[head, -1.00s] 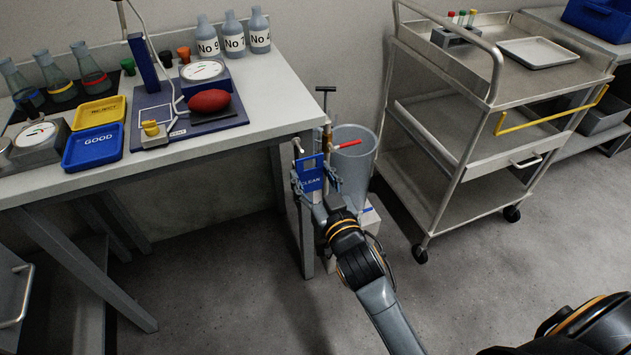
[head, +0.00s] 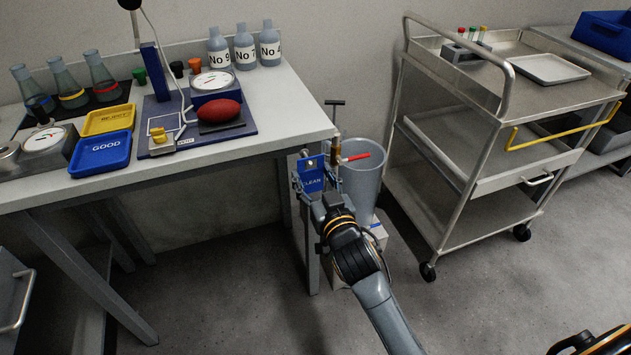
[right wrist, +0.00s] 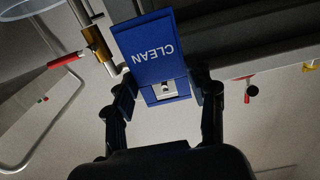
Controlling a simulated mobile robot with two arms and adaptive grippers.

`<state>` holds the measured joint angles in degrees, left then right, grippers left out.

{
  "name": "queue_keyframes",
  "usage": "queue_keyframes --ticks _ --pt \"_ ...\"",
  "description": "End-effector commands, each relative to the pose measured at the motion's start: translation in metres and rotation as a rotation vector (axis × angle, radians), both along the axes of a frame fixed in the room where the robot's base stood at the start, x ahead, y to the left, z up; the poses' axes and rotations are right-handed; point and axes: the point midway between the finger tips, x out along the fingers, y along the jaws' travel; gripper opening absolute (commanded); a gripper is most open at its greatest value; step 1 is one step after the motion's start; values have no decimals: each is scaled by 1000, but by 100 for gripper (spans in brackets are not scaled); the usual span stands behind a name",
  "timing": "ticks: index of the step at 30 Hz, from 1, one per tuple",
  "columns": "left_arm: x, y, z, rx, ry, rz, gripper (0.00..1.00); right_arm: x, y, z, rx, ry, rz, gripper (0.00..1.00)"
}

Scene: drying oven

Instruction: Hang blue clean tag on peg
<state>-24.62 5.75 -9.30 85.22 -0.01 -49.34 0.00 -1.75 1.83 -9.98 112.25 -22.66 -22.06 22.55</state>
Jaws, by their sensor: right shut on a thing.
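The blue CLEAN tag (head: 313,183) is upright beside the right end of the workbench, with its cut-out at the top. It also shows in the right wrist view (right wrist: 152,50), with its lettering upside down. My right gripper (head: 316,187) is shut on the tag, one finger at each side edge. In the right wrist view the fingers (right wrist: 165,95) flank the cut-out end. A bright metal peg tip (right wrist: 167,88) shows within the cut-out. How deep the peg sits is hidden. My left gripper is out of view.
Close right of the tag stand a brass-bodied valve (right wrist: 97,42) with a red handle (head: 355,157) and a grey bin (head: 362,185). The workbench (head: 270,110) is to the left, a steel trolley (head: 465,190) to the right. Open floor lies in front.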

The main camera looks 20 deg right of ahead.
Motion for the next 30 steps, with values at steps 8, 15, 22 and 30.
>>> queue_keyframes --ticks 8,15,22,30 --pt "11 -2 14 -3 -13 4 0 11 0 -1 0 -2 0 43" --pt "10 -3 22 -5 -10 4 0 21 0 -7 1 0 -1 43" --pt "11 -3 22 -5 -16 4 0 24 0 -9 1 -1 -1 43" --pt "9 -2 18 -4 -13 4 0 24 1 -10 0 -1 -1 43"
